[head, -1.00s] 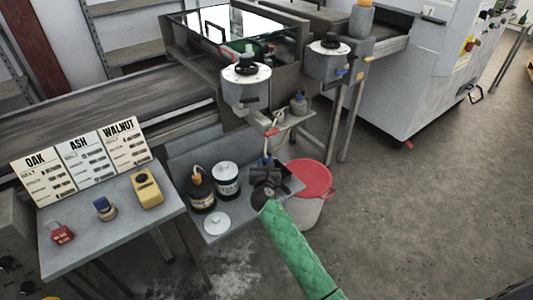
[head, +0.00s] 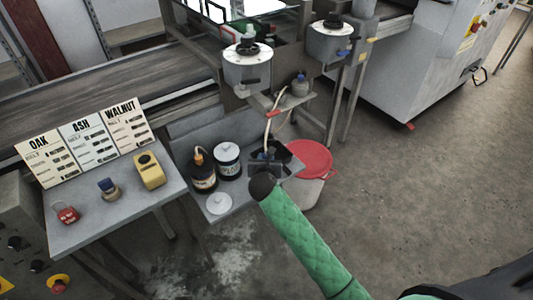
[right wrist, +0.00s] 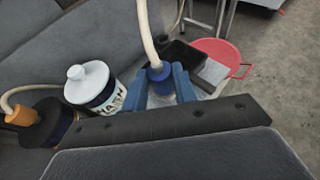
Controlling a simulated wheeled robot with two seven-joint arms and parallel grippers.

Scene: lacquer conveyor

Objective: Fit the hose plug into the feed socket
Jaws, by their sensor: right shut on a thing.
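My right gripper (head: 266,152) is over the low shelf in the head view, at the end of the green-sleeved arm. In the right wrist view my right gripper (right wrist: 161,86) has its blue fingers shut on the blue hose plug (right wrist: 158,71). A cream hose (right wrist: 146,30) rises from the top of the plug. In the head view the hose (head: 267,127) runs up toward a red-handled part under the machine. The plug's lower end is hidden between the fingers. I cannot make out the feed socket for sure. My left gripper is not in view.
An orange-topped dark bottle (head: 203,172) and a white-topped wash container (head: 229,160) stand left of the gripper on the shelf (head: 240,188). A loose white lid (head: 219,204) lies in front. A red-lidded bucket (head: 312,158) stands right. A dark tray (right wrist: 184,54) sits behind the plug.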

